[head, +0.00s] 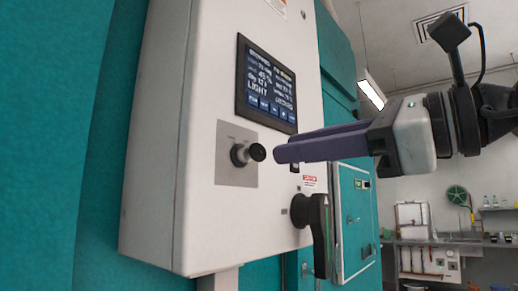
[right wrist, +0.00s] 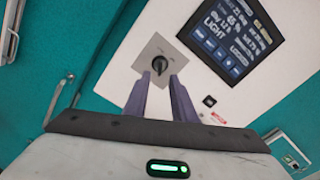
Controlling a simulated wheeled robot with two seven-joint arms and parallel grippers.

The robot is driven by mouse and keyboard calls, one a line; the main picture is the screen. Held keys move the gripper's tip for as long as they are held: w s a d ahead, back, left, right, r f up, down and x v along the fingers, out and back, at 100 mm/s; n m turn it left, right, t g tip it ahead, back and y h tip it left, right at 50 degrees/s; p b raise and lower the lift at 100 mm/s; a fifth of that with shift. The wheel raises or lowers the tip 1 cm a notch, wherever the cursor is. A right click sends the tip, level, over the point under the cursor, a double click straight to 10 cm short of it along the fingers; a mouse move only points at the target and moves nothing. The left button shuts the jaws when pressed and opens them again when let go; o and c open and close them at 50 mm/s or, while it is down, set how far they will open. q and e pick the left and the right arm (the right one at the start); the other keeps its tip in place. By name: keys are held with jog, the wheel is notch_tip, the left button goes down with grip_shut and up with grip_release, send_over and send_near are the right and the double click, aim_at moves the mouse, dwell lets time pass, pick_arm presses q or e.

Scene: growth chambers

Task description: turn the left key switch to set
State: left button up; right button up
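The key switch (head: 248,153) is a dark round knob on a square grey plate (head: 236,176), set on the front of a white control box. In the right wrist view the key switch (right wrist: 160,64) shows just beyond my fingertips, in line with the gap between them. My right gripper (head: 279,153) comes in from the right with its purple fingers level with the knob. In the right wrist view my right gripper (right wrist: 160,80) is open, its two fingers apart with nothing between them. The fingertips look close to the knob; I cannot tell whether they touch it. My left gripper is not in view.
A dark display screen (head: 266,84) sits above the switch. A black lever handle (head: 318,225) projects from the box below my right gripper. The white control box (head: 165,150) is mounted on a teal chamber. A sink bench (head: 440,242) stands far off at right.

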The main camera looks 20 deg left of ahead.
aim_at(266, 151)
jog(key=p+x, duration=0.1)
jog(key=x, duration=0.5)
jog(key=shift+a+r+p, duration=0.1)
jog(key=shift+a+p, duration=0.05)
jog(key=shift+p, duration=0.25)
jog(key=shift+w+a, duration=0.2)
jog(key=shift+a, duration=0.45)
grip_shut()
